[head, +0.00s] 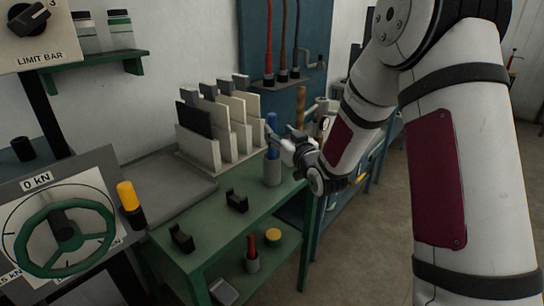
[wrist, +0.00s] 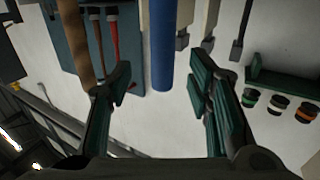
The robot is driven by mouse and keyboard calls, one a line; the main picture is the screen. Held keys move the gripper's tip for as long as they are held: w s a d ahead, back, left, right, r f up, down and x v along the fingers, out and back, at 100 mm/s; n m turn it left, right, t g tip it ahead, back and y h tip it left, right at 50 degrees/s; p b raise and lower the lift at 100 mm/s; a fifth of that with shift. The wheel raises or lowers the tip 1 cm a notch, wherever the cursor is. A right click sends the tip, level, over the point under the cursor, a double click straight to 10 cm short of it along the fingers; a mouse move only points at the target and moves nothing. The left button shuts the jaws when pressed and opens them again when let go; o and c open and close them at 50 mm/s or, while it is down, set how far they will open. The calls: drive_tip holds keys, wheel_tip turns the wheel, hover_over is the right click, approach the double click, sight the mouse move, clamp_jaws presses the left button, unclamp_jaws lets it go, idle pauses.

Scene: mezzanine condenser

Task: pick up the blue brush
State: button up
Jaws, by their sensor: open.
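The blue brush (head: 272,123) stands upright in a grey cup (head: 272,171) on the green bench, with the lower part of its blue handle hidden. In the wrist view, which is upside down, the blue brush (wrist: 161,45) comes in from the top edge, between the lines of the two fingers. My gripper (head: 272,137) is at the brush in the head view, partly covering it. My gripper (wrist: 162,82) is open, with a green-padded finger on each side and nothing visibly held. I cannot tell whether a finger touches the brush.
A rack of upright panels (head: 218,128) stands close behind and left of the cup. Black holders (head: 237,201) sit on the green bench (head: 222,232). A wooden-handled tool (head: 301,105) stands behind my gripper. A handwheel (head: 62,232) is at the left.

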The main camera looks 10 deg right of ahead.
sight(274, 127)
drive_tip(key=shift+w+a+r, duration=0.1)
drive_tip(key=shift+w+a, duration=0.1)
drive_tip(key=shift+w, duration=0.7)
drive_tip(key=shift+w+a+f, duration=0.1)
drive_tip(key=shift+w+a, duration=0.05)
drive_tip(key=shift+w, duration=0.75)
drive_tip(key=shift+w+a+r, duration=0.1)
drive_tip(key=shift+w+a, duration=0.1)
drive_tip(key=shift+w, duration=0.7)
clamp_jaws()
